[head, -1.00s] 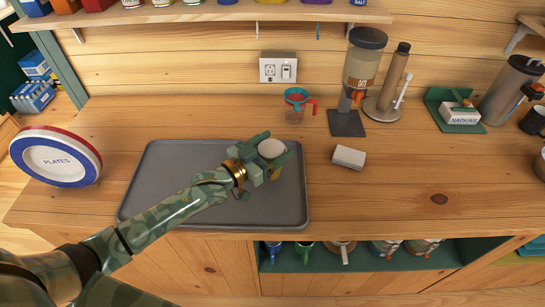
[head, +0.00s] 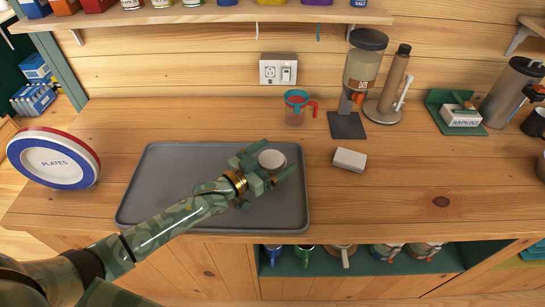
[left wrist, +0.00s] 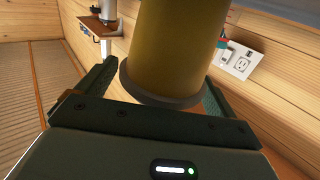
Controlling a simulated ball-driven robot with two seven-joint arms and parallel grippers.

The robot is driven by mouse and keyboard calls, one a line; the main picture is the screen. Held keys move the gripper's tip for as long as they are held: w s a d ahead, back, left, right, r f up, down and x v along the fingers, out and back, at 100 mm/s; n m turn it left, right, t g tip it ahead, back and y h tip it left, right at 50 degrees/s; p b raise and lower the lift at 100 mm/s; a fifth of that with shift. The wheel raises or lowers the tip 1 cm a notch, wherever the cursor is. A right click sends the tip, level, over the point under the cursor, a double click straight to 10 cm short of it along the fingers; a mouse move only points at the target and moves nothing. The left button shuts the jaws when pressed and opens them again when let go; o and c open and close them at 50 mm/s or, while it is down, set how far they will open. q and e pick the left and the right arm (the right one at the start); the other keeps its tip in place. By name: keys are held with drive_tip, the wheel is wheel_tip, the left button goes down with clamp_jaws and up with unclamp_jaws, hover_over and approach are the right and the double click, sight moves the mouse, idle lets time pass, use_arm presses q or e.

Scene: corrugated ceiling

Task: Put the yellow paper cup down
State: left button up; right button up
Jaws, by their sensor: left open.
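The yellow paper cup (head: 272,159) shows its pale round top in the head view, over the right part of the grey tray (head: 160,205). My left gripper (head: 278,158) is open, with one finger on either side of the cup. In the left wrist view the cup's yellow wall (left wrist: 175,50) and a dark rim stand between the spread fingers of my left gripper (left wrist: 155,85). The cup's foot is hidden in the head view, so its contact with the tray does not show. My right gripper is not in view.
A white box (head: 349,160) lies right of the tray. A measuring cup (head: 296,107), a dispenser (head: 362,75) and a napkin holder (head: 460,114) stand along the back. Plates (head: 54,160) are at the left. The counter's front right is clear.

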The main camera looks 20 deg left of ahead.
use_arm(q)
drive_tip(key=v, duration=0.7)
drive_tip(key=shift+s+a+p, duration=0.2)
drive_tip(key=shift+p, duration=0.15)
drive_tip(key=shift+s+r, duration=0.1)
